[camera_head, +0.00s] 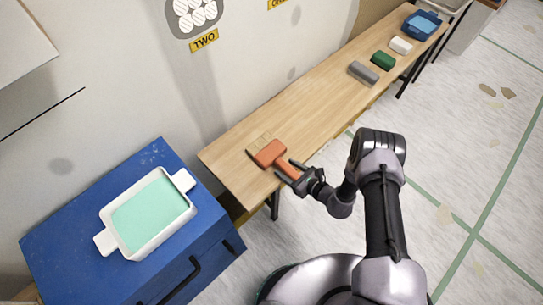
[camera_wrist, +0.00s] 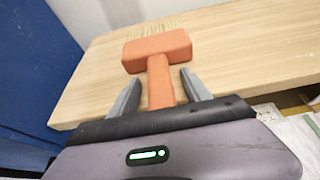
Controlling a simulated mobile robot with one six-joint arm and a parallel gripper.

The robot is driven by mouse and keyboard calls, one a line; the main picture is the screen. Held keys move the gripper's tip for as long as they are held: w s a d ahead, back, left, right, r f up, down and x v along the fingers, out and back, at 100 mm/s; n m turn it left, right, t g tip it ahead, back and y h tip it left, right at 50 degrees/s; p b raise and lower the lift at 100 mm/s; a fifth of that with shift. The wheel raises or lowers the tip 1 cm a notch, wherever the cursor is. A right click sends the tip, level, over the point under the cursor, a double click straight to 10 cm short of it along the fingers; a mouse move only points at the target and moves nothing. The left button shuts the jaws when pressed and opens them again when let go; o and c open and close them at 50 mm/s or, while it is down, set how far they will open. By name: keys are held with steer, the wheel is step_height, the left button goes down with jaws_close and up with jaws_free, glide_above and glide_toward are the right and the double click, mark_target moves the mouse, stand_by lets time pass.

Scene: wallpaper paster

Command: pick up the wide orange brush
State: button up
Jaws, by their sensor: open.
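The wide orange brush (camera_head: 270,153) lies near the front left end of the wooden table, its handle pointing toward me. In the wrist view the brush (camera_wrist: 157,50) has its wide head beyond my fingertips and its handle between them. My gripper (camera_head: 292,174) is at the table's edge, around the handle. In the wrist view my gripper (camera_wrist: 156,88) is open, with a gap between each finger and the handle. The lower end of the handle is hidden behind my gripper body.
The long wooden table (camera_head: 318,98) also carries a grey block (camera_head: 363,73), a green block (camera_head: 383,60), a white block (camera_head: 401,45) and a blue tray (camera_head: 421,25) farther back. A blue cabinet (camera_head: 62,237) at left bears a white tray (camera_head: 183,180) with pale green contents.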

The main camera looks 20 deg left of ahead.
jaws_close()
steer(key=shift+r, duration=0.1)
